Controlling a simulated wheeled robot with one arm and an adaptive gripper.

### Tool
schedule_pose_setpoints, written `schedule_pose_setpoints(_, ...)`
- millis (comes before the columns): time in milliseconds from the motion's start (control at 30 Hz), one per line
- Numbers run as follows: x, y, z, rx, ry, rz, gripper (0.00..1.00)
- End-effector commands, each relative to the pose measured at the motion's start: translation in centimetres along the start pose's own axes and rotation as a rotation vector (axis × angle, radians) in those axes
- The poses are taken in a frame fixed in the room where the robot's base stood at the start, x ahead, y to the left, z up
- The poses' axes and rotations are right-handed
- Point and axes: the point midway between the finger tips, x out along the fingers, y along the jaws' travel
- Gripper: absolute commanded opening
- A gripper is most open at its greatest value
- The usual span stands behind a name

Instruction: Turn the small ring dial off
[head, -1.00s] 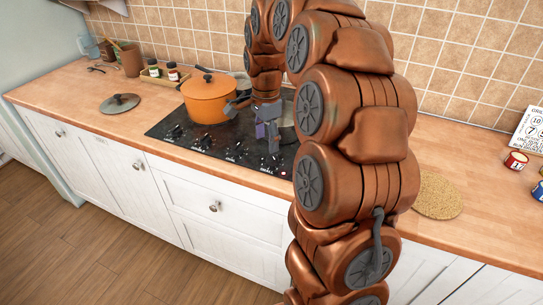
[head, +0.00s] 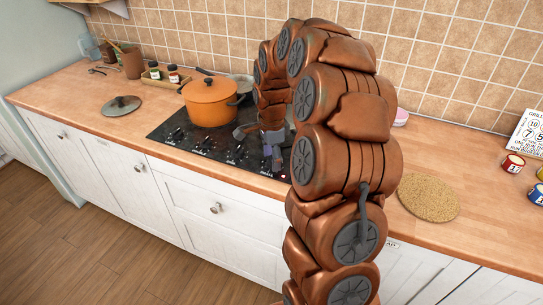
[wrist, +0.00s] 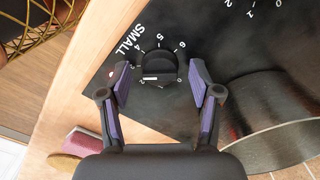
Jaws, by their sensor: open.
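The small ring dial (wrist: 158,66) is a round black knob beside the printed word SMALL in the wrist view. Numbers including 4, 5, 6 and 0 ring it. A white mark shows on its near edge, at the lower left. My gripper (wrist: 159,72) is open, its two purple-padded fingers on the left and right of the dial, with gaps showing on both sides. In the head view my gripper (head: 272,152) is over the right front of the black hob (head: 190,136), and my arm hides that end of the dial row.
An orange pot (head: 210,102) stands on the hob, left of my gripper. A grey pan (wrist: 270,130) is close on the right in the wrist view. A pot lid (head: 121,105) and a cork mat (head: 428,197) lie on the wooden counter (head: 75,90).

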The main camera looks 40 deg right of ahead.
Motion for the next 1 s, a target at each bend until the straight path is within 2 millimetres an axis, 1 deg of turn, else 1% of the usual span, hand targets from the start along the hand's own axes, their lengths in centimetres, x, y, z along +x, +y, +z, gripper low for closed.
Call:
schedule_pose_setpoints(300,0.23,0.01,-0.01,0.0,0.0,0.001,0.62)
schedule_pose_setpoints(867,0.23,0.04,0.02,0.0,-0.001,0.002,0.04)
schedule_pose_setpoints(1000,0.27,0.05,0.02,-0.004,-0.001,0.002,0.04)
